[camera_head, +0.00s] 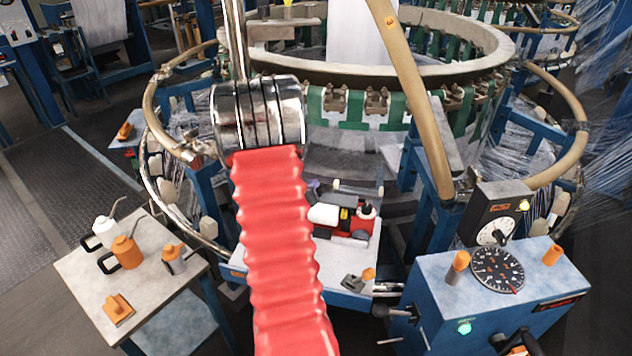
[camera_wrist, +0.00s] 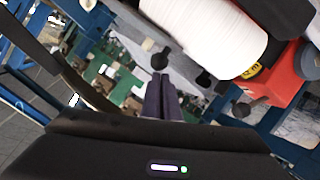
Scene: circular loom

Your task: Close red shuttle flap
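The red shuttle (camera_head: 352,226) sits on the loom's lower ledge in the camera_head view, with a white bobbin (camera_head: 323,214) at its left. In the camera_wrist view the red shuttle body (camera_wrist: 285,78) is at the upper right. The fingers appear left of the bobbin and shuttle. I cannot clearly make out the flap or its position.
A blue control box (camera_head: 490,300) with a dial stands at the right. A side table (camera_head: 85,275) with orange and white cans is at the left. A tan hoop (camera_head: 415,95) and the loom ring (camera_head: 335,72) are behind the shuttle.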

